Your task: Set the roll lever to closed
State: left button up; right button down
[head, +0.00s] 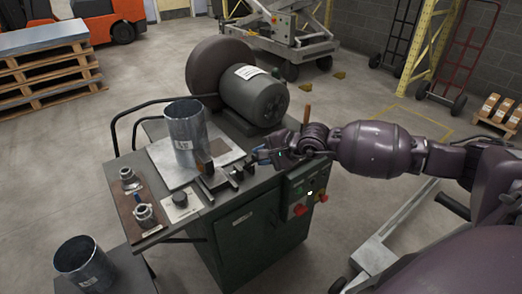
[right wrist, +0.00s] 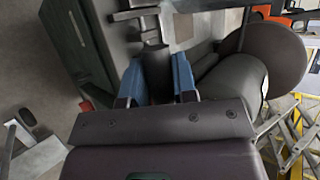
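The duct forming machine is a dark green bench (head: 245,215) with a grey steel cylinder (head: 187,132) standing on top. My right gripper (head: 264,155) reaches in from the right at the bench's right end. In the right wrist view its two blue fingers (right wrist: 158,80) stand on both sides of a short dark bar (right wrist: 155,68), seemingly touching it. This bar joins dark metal fittings further in; it may be the roll lever, but I cannot be sure. A brown upright handle (head: 307,116) shows just behind my right wrist. My left gripper is not in view.
A large motor (head: 255,94) sits at the back of the bench. A control box (head: 304,186) with red buttons is on its right side, below my right arm. Fittings (head: 137,196) lie on the left tray. Another steel cylinder (head: 85,262) stands at front left.

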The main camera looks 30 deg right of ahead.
jog(key=shift+s+f, duration=0.2)
jog(key=shift+f, duration=0.15)
jog(key=c, duration=0.9)
grip_release()
jog(key=shift+s+d+r, duration=0.2)
jog(key=shift+r, duration=0.15)
jog(key=p+v, duration=0.5)
jog(key=v, duration=0.5)
jog(key=shift+f+p, duration=0.1)
jog(key=shift+p, duration=0.2)
